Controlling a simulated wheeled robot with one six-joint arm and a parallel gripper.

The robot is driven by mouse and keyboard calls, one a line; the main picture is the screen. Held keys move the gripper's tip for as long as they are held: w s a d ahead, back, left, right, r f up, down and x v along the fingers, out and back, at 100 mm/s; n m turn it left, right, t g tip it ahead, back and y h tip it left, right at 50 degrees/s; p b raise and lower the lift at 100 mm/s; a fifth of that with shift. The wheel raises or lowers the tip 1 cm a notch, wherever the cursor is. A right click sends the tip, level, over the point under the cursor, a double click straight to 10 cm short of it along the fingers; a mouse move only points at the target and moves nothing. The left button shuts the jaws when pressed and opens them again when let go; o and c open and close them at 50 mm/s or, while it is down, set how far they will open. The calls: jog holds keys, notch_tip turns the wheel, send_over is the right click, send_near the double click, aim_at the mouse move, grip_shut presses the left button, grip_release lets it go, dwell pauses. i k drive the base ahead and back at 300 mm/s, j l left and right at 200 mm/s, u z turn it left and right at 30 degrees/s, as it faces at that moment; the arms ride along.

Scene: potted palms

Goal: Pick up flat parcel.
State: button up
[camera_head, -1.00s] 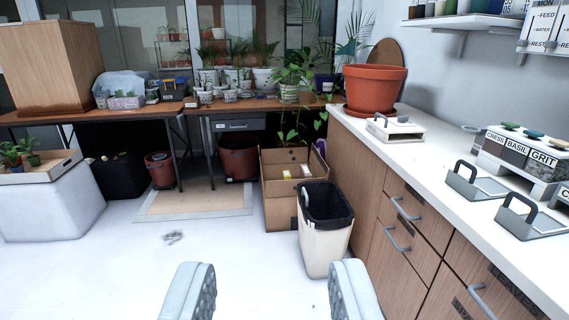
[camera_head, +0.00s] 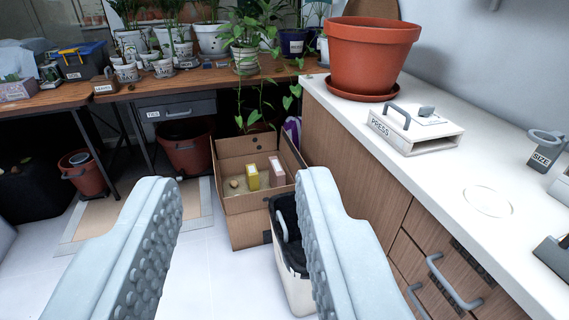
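I cannot make out a thing that is surely the flat parcel. An open cardboard box (camera_head: 250,205) stands on the floor in the middle of the view. Inside it are a yellow box (camera_head: 252,177), a pinkish-brown box (camera_head: 277,172) and a small round tan thing (camera_head: 234,184). My gripper (camera_head: 240,182) is open and empty, its two ridged pale fingers wide apart. In the picture the fingers frame the cardboard box, which lies beyond them. The right finger hides part of a white bin (camera_head: 292,282) with a black liner.
A white counter (camera_head: 450,190) over wooden drawers runs along the right, bearing a press (camera_head: 413,130) and a terracotta pot (camera_head: 368,60). A wooden table (camera_head: 215,78) with potted plants stands behind. A tan mat (camera_head: 140,215) lies on the floor at left.

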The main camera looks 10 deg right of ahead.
aim_at(276, 174)
jog(key=i+j+z, duration=0.15)
jog(key=i, duration=0.25)
jog(key=i+j+z, duration=0.15)
jog(key=i+j, duration=0.15)
jog(key=i+j+z, duration=0.15)
jog(key=i+j, duration=0.15)
jog(key=i+j+z, duration=0.1)
jog(key=i+j, duration=0.2)
jog(key=i+j+z, duration=0.15)
jog(key=j, duration=0.25)
jog(key=i+j+z, duration=0.15)
jog(key=i+j, duration=0.2)
jog(key=i+j+z, duration=0.15)
jog(key=j, duration=0.35)
jog(key=i+j+z, duration=0.15)
jog(key=i+j, duration=0.15)
jog(key=j, duration=0.15)
